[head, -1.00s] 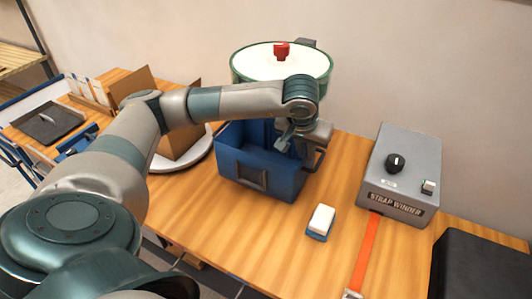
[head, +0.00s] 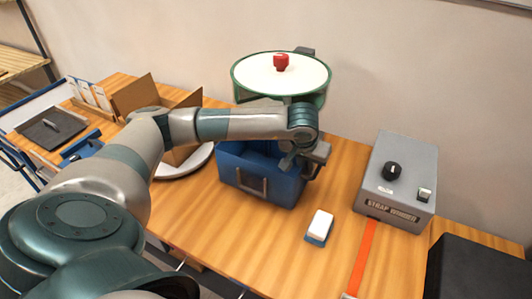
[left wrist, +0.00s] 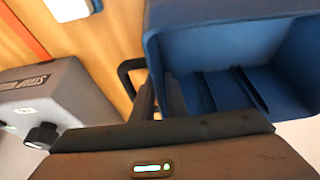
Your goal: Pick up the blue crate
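My left gripper (head: 304,158) is at the crate's right side and hides much of the handle there. In the left wrist view the crate (left wrist: 235,50) fills the upper right, with ribs inside. A dark looped handle (left wrist: 124,75) sticks out beside it. My left fingers (left wrist: 158,95) are close together, with a narrow gap, between this handle and the crate's rim. Whether they grip anything is unclear. My right gripper is not in view.
A round white-topped green drum (head: 255,75) with a red knob stands behind the crate. A grey strap winder (head: 410,160) with an orange strap is to the right. A white-and-blue block (head: 319,226) lies in front. A cardboard box (head: 135,94) stands left.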

